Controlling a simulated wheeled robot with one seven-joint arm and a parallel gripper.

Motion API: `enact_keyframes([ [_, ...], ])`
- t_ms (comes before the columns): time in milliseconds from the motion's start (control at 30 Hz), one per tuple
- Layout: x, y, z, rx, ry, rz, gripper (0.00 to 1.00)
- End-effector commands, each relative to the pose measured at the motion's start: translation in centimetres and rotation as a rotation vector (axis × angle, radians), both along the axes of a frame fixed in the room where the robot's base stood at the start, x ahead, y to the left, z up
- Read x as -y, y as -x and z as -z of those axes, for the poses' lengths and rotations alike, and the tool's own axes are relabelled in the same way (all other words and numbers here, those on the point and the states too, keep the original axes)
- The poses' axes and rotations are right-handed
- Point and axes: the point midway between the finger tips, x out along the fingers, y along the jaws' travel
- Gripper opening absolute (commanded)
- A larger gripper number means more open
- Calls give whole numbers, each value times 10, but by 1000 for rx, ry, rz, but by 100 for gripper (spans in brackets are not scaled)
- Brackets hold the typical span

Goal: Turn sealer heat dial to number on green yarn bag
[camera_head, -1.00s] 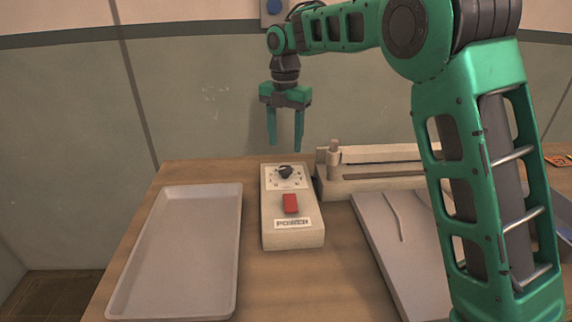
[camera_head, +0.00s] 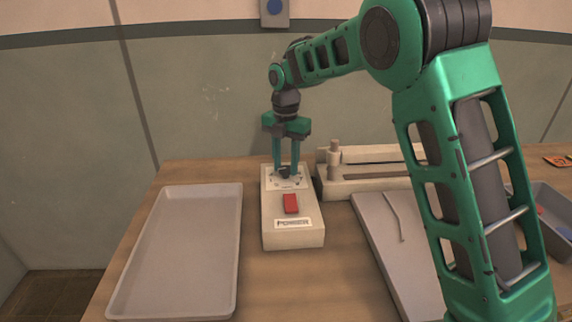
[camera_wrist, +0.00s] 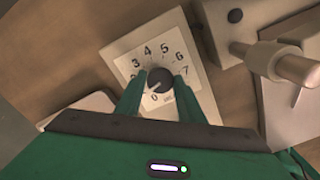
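The heat dial is a black knob (camera_head: 284,172) on the white numbered plate at the far end of the beige power box (camera_head: 292,238). In the wrist view the knob (camera_wrist: 161,82) shows a pale mark toward the lower left, near the 0. Numbers 3 to 7 are readable; the left finger hides part of the low numbers. My gripper (camera_head: 286,168) points down, its fingers apart on either side of the knob. In the wrist view the gripper (camera_wrist: 161,77) shows small gaps beside the knob. I cannot make out a green yarn bag.
A red switch (camera_head: 290,204) is on the box's near part. An empty grey tray (camera_head: 125,290) lies left. The sealer bar (camera_head: 375,153) with its post stands right of the box, behind a grey sloped plate (camera_head: 385,240). A grey bin (camera_head: 553,225) is partly behind my arm.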

Motion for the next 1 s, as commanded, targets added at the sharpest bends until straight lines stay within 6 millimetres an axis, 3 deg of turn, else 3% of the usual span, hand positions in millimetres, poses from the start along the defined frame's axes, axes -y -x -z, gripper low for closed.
enact_keyframes([
  [33, 0, 0, 0, 1, -1, 0, 22],
  [100, 0, 0, 0, 1, -1, 0, 12],
  [467, 0, -1, 0, 2, -1, 50, 12],
  [1000, 0, -1, -1, 3, -2, 480, 12],
])
